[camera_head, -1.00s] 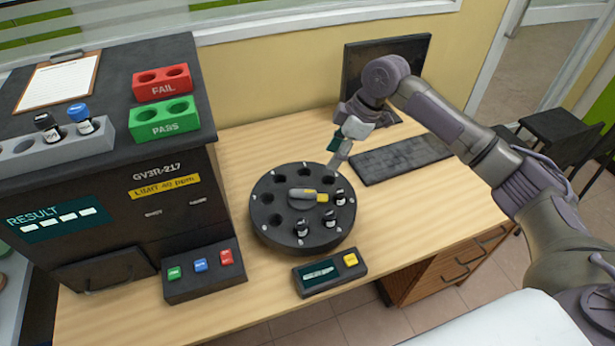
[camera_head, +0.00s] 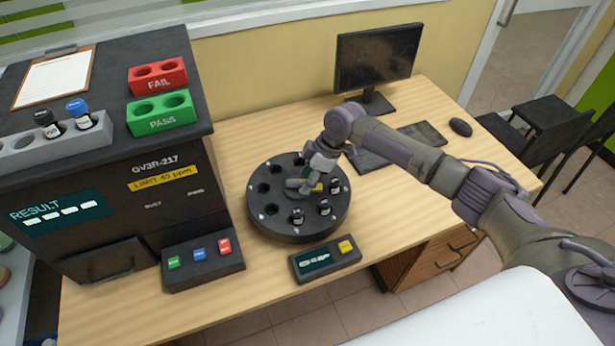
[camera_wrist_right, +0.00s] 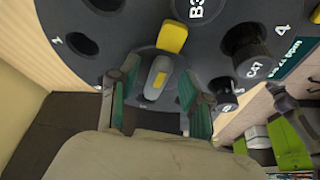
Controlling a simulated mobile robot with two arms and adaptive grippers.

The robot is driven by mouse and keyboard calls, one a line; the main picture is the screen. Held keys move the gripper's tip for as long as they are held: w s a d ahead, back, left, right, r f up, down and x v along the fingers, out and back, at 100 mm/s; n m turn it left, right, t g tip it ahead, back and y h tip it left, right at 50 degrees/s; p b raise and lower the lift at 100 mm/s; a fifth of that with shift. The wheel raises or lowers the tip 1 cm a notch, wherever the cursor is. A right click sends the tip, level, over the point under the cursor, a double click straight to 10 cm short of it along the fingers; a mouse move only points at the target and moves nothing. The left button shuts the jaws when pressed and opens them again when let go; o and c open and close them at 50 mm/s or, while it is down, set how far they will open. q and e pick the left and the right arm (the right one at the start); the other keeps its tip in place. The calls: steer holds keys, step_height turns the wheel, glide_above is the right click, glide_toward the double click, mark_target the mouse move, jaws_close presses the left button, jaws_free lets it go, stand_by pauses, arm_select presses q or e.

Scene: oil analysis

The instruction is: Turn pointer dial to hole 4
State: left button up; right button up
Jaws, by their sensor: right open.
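The black round dial (camera_head: 262,222) lies on the desk, with holes around its rim. Its grey pointer with a yellow tip (camera_head: 318,187) sits at the centre, partly hidden by my right gripper (camera_head: 312,178). In the right wrist view the pointer (camera_wrist_right: 158,78) lies between the two green-padded fingers of my right gripper (camera_wrist_right: 155,95), with gaps on both sides. The yellow tip points away from the gripper. A dark-capped vial marked C47 (camera_wrist_right: 250,55) stands beside the label 4 (camera_wrist_right: 283,28). My left gripper is out of view.
A small display box with a yellow button (camera_head: 325,260) lies in front of the dial. The black analyser (camera_head: 120,200) and its button box (camera_head: 203,264) stand at left. The keyboard (camera_head: 425,134) and monitor (camera_head: 378,58) are behind my right arm.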

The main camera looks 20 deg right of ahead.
steer(key=shift+c, duration=0.8)
jaws_close()
steer(key=shift+r, duration=0.1)
steer(key=shift+s+r+m+p, duration=0.15)
steer(key=shift+m+p, duration=0.25)
steer(key=shift+p, duration=0.4)
steer(key=m+p, duration=0.2)
steer(key=m+t+h+p, duration=0.1)
steer(key=m+p, duration=0.1)
steer(key=p, duration=0.1)
steer(key=s+a+m+t+p, duration=0.1)
steer(key=m+p, duration=0.1)
steer(key=p, duration=0.1)
steer(key=shift+h, duration=0.3)
arm_select(q)
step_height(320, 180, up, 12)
steer(key=p, duration=0.2)
steer(key=shift+p, duration=0.3)
arm_select(e)
steer(key=shift+a+m+t+h, duration=0.15)
steer(key=shift+m+t+h, duration=0.15)
steer(key=shift+m, duration=0.8)
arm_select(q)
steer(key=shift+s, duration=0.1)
